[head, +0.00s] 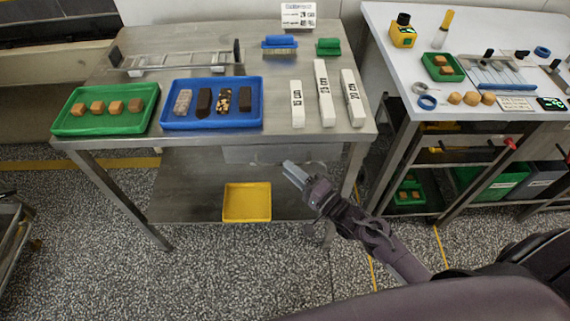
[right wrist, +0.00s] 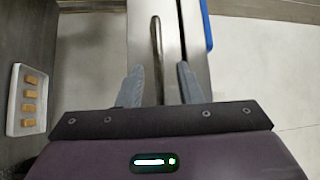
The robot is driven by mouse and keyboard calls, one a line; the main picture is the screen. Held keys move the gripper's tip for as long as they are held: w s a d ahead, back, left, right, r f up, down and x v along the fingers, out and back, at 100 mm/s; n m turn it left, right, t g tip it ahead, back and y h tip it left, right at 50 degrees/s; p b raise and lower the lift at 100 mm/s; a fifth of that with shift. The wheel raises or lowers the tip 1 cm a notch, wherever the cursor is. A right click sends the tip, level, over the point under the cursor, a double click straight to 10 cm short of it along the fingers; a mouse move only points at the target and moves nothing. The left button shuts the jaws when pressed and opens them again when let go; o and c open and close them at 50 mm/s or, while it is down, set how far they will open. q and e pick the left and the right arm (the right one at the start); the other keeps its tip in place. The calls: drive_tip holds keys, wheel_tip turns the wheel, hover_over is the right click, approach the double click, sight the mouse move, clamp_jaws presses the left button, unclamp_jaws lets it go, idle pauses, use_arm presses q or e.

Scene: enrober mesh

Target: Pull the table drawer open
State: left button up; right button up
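The steel table (head: 200,60) stands at the left of the head view. Its drawer (head: 250,154) shows as a pale front under the right part of the tabletop, and it looks closed. A slim bar handle (right wrist: 157,45) runs upright in the right wrist view along the steel front. My right gripper (head: 289,168) is close to the drawer in the head view. In the right wrist view, its two fingers (right wrist: 160,85) are apart, with the handle's lower part between them. Contact with the handle cannot be told. My left gripper is not in view.
A green tray (head: 70,124) and a blue tray (head: 212,126) hold pieces near the table's front edge. A yellow bin (head: 247,202) sits below. A second table (head: 455,25) is at the right.

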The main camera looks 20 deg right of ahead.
drive_tip(key=shift+x, duration=1.25)
drive_tip(key=shift+f, duration=0.1)
clamp_jaws()
